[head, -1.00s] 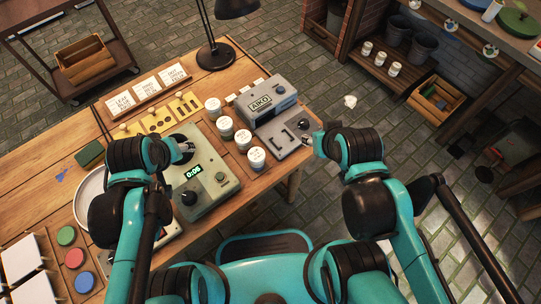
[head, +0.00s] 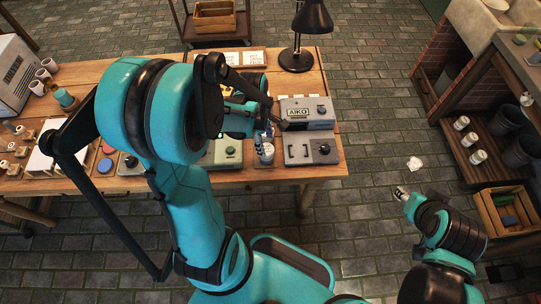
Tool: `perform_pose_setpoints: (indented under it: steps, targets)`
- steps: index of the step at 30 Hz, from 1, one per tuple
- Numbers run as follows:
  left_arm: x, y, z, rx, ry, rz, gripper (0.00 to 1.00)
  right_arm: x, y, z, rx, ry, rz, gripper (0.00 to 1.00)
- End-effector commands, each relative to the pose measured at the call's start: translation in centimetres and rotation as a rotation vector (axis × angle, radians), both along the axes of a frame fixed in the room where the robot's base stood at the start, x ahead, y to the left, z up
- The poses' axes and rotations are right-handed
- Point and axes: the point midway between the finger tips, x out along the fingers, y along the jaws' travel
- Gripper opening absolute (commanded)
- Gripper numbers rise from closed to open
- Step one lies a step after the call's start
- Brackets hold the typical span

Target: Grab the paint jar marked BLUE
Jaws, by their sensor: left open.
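One white paint jar (head: 266,153) shows at the front of the wooden table, just left of the grey AIKO machine. Its label is too small to read, so I cannot tell whether it is the BLUE one. My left gripper (head: 265,132) is open, right above or beside this jar's top; I cannot tell whether it touches. My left arm hides the other jars of the row. My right gripper (head: 401,193) is out over the floor to the right of the table, away from the jars; its jaw state is unclear.
The grey AIKO machine (head: 307,112) stands close right of the jar. A black lamp (head: 296,60) stands behind it. A shelf with white jars (head: 470,139) stands at right.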

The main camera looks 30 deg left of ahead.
Motion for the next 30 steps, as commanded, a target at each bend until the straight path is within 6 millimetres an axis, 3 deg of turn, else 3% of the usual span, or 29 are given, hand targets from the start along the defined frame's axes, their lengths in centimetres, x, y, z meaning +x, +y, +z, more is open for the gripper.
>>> perform_pose_setpoints:
  steps: [10,18,23,30]
  targets:
    - [0.1,-0.2,-4.8,0.000,-0.001,-0.003,0.56,0.0,0.0,-2.7,0.000,0.000,0.000,0.40]
    - [0.0,-0.3,-5.1,0.000,-0.002,-0.003,0.56,0.0,0.0,-2.6,0.000,0.000,0.000,0.40]
    - [0.0,-0.3,-5.1,0.000,-0.002,-0.003,0.14,0.0,0.0,-2.6,0.000,0.000,0.000,0.40]
    - [0.0,-0.3,-5.1,0.000,-0.002,-0.003,0.12,0.0,0.0,-2.7,0.000,0.000,0.000,0.40]
